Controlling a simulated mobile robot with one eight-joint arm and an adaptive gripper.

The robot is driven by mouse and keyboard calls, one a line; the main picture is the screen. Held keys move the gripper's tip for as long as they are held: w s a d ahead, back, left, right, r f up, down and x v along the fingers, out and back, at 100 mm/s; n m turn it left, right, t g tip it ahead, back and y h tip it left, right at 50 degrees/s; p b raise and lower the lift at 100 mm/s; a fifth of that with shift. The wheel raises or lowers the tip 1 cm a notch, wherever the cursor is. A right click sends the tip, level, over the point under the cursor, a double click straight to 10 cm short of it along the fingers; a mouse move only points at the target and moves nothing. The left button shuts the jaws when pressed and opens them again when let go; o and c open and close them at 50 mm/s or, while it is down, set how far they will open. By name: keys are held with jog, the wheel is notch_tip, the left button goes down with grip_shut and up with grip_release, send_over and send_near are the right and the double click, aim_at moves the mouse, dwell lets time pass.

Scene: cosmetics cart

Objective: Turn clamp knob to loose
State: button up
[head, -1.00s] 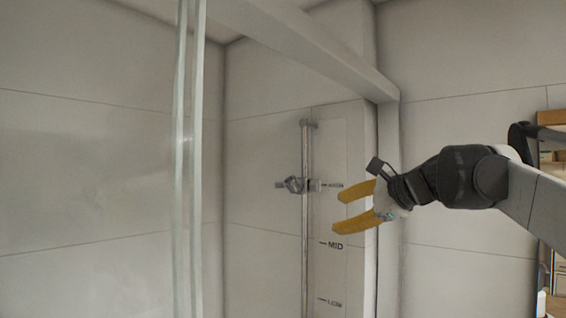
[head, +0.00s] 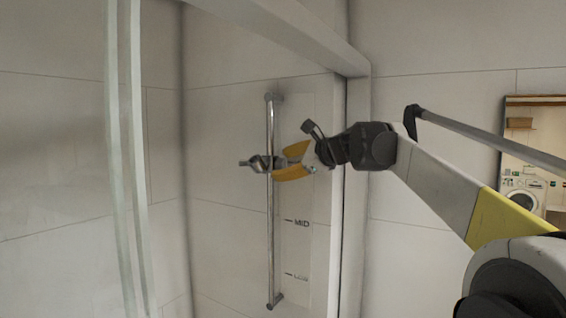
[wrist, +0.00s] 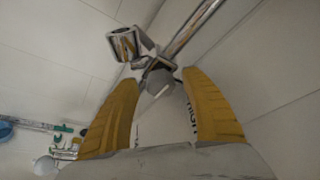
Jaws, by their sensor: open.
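The clamp (head: 258,163) is a metal holder on a vertical chrome rail (head: 270,215), near the rail's upper part. In the wrist view the clamp's ring-shaped holder (wrist: 124,44) shows at upper left, and the faceted clamp knob (wrist: 157,80) faces me between the fingertips. My gripper (head: 278,160) has yellow fingers and is open at the knob. In the wrist view the fingers (wrist: 160,80) stand on either side of the knob, with gaps visible. In the head view the fingers partly hide the knob. I cannot tell whether a finger touches it.
A scale panel (head: 297,245) beside the rail has the marks MID and LOW; the HIGH mark (wrist: 192,118) shows between the fingers in the wrist view. A glass panel edge (head: 125,150) stands at left. A mirror-like opening (head: 535,150) is at right.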

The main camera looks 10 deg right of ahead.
jog(key=shift+w+a+f, duration=0.1)
jog(key=shift+w, duration=0.1)
jog(key=c, duration=1.2)
jog(key=shift+n, duration=0.3)
jog(key=n+t+b, duration=0.2)
jog(key=n, duration=0.1)
jog(key=shift+f+h, duration=0.1)
jog(key=shift+h, duration=0.2)
jog(key=n+t+b, duration=0.1)
jog(key=n, duration=0.3)
jog(key=shift+t+b, duration=0.4)
jog(key=n+t+y+b, duration=0.1)
jog(key=n, duration=0.3)
jog(key=shift+f, duration=0.1)
jog(key=n+y, duration=0.1)
jog(key=n, duration=0.1)
jog(key=n+y+b, duration=0.1)
jog(key=n, duration=0.2)
jog(key=shift+t, duration=0.4)
jog(key=shift+n+y, duration=0.3)
jog(key=shift+n, duration=0.1)
